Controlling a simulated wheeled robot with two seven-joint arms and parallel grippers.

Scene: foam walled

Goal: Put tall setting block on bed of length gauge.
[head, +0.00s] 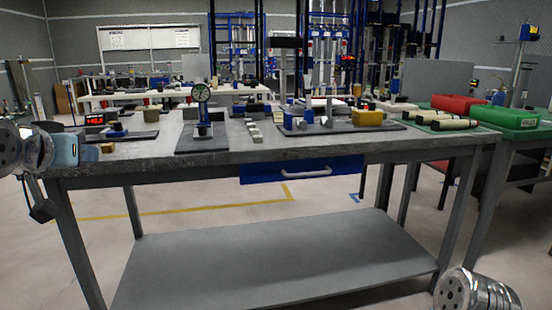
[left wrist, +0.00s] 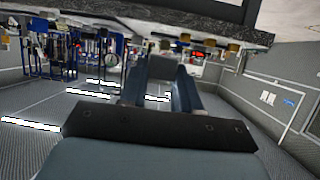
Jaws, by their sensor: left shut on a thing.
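My left gripper (head: 86,152) is at the left front corner of the workbench, near table-top height. In the left wrist view its two blue fingers (left wrist: 158,92) are shut on a plain grey block, which I take to be the tall setting block (left wrist: 163,67). The length gauge appears to be the low dark bed with a blue fitting (head: 118,133) beside a red digital display (head: 95,120), at the bench's left end. The gripper is in front of it, apart from the bed. My right gripper is outside the view.
A dial gauge stand (head: 202,115) stands right of the bed. Small pale blocks (head: 252,130) and another dark fixture plate (head: 345,127) are further right. The bench's front edge (head: 250,152) lies close to my gripper's height.

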